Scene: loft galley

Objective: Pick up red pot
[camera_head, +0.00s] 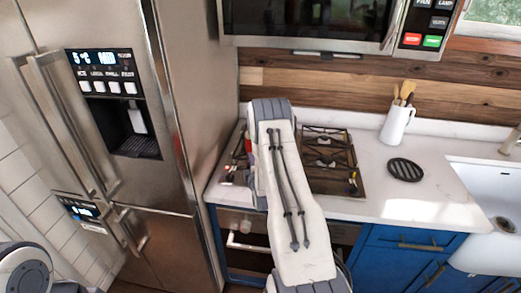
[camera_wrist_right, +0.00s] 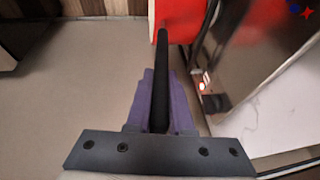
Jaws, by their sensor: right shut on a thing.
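The red pot (camera_wrist_right: 185,18) shows at the top of the right wrist view, cut off by the frame edge. Its long black handle (camera_wrist_right: 162,60) points down the picture, between the purple fingers of my right gripper (camera_wrist_right: 156,95), which are shut on it. In the head view my right arm reaches over the stove and hides most of the pot and the gripper. Only a small red sliver (camera_head: 248,146) shows left of the arm. I cannot tell whether the pot touches the stove. My left gripper is not in view.
The gas stove (camera_head: 328,165) has black grates. A steel fridge (camera_head: 165,100) stands close on the left, and a microwave (camera_head: 310,22) hangs above. On the counter to the right are a white pitcher with utensils (camera_head: 397,124), a black round trivet (camera_head: 405,170) and a sink (camera_head: 488,205).

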